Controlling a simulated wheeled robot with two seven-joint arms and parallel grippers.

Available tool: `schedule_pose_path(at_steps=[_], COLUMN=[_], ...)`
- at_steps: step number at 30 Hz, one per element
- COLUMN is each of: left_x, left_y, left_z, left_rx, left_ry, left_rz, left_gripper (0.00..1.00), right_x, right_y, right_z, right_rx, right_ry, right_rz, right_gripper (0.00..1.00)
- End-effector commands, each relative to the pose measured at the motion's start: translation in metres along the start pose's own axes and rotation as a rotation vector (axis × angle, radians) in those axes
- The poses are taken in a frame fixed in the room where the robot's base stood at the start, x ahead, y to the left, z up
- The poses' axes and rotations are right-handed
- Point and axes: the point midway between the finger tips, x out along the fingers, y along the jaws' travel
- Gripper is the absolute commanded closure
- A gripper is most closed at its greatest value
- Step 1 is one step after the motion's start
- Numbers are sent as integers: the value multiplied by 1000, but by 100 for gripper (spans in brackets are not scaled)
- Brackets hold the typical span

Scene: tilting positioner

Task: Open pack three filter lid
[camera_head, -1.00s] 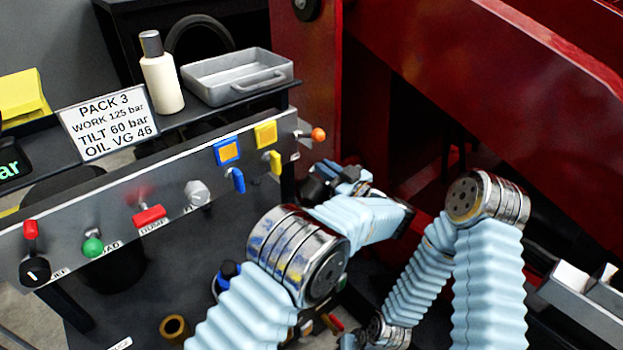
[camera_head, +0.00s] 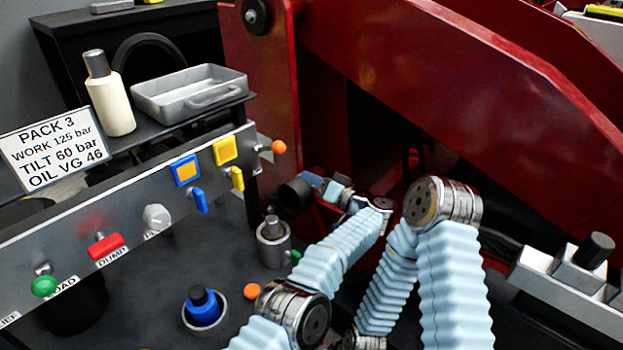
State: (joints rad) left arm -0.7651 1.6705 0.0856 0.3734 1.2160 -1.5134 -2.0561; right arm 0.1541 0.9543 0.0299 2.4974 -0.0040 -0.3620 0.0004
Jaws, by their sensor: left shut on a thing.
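The sign reading PACK 3 (camera_head: 55,150) stands at the left, above a grey control panel (camera_head: 125,215). My left arm reaches up from the bottom middle to the red frame. My left gripper (camera_head: 314,186) is small and partly hidden there, its fingers pointing left. It is shut on a dark round part (camera_head: 293,195), just right of the panel's end and below the orange knob (camera_head: 279,147). This part may be the filter lid; I cannot tell how far open it is. My right arm folds down at the right, and its gripper is out of view.
A cream bottle (camera_head: 110,105) and a grey tray (camera_head: 190,95) stand on the shelf behind the panel. A metal cylinder (camera_head: 273,245) and a blue-capped fitting (camera_head: 203,308) stand below it. The red frame (camera_head: 440,75) fills the back right.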

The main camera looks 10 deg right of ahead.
Motion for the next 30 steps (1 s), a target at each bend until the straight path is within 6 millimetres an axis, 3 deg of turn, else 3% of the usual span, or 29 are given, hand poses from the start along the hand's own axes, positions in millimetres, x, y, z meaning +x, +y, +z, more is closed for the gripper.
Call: schedule_pose_path(at_steps=[19,20,24,30], left_x=[-1,-1,-1,0], left_y=[3,3,3,2], left_z=[4,4,4,4], left_rx=[48,47,47,46], left_ry=[-1,-1,-1,0], left_rz=[2,2,1,1], left_gripper=[100,83,62,62], right_x=[2,2,2,2], right_y=[1,1,1,1], right_z=[0,0,0,0], right_rx=[0,0,0,0], right_ry=[0,0,0,0], right_rz=[0,0,0,0], right_gripper=[57,57,57,57])
